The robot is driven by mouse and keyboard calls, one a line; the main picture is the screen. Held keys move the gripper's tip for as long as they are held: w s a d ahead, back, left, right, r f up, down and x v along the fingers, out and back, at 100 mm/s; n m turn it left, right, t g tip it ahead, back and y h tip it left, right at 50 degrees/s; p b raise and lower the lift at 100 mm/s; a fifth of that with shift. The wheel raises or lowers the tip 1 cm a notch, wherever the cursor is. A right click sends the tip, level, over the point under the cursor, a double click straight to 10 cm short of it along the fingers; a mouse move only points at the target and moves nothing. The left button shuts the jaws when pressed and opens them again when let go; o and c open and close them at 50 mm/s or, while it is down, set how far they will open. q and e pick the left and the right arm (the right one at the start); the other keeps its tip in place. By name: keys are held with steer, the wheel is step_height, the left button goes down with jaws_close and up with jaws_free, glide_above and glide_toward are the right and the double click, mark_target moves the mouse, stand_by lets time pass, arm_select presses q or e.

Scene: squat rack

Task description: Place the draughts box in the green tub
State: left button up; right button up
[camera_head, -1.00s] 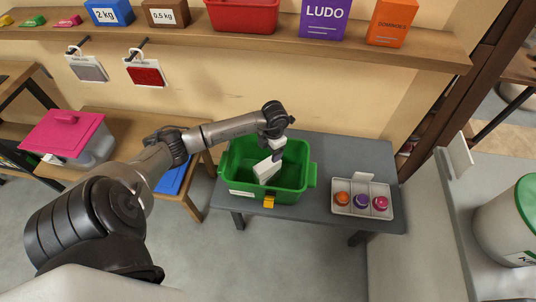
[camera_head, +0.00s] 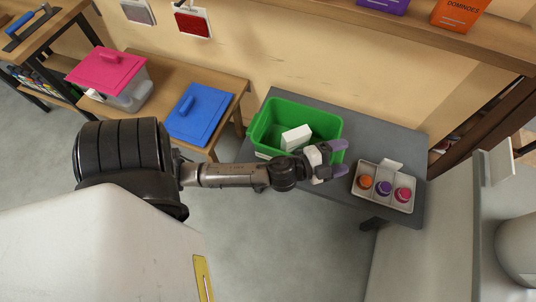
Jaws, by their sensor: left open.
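The green tub (camera_head: 259,128) stands on the grey table. A plain white box (camera_head: 296,138) rests inside it; it may be the draughts box, but I can read no label on it. My left gripper (camera_head: 340,158) is open and empty, at the tub's front right corner and apart from the white box. Its fingers point right, and it hides part of the tub's near right side. My right gripper is out of view.
A grey tray (camera_head: 361,202) with orange, purple and pink round pieces sits right of the tub on the grey table (camera_head: 405,145). A blue lid (camera_head: 200,115) and a pink-lidded bin (camera_head: 107,72) stand to the left. A wooden shelf with boxes runs above.

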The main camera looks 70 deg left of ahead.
arm_select(q)
steer(key=s+d+f+n+g, duration=0.1)
steer(key=s+f+n+g, duration=0.2)
steer(key=s+g, duration=0.2)
steer(key=s+d+f+n+g, duration=0.2)
steer(key=s+f+n+g, duration=0.1)
steer(key=s, duration=0.6)
steer(key=s+d+f+n+g, duration=0.1)
steer(key=s+f+n+g, duration=0.2)
steer(key=s+f+g, duration=0.2)
steer(key=s+g, duration=0.1)
steer(key=s, duration=0.1)
steer(key=shift+s+d+n+g, duration=0.3)
steer(key=shift+s+d+g, duration=0.05)
steer(key=shift+d+g, duration=0.05)
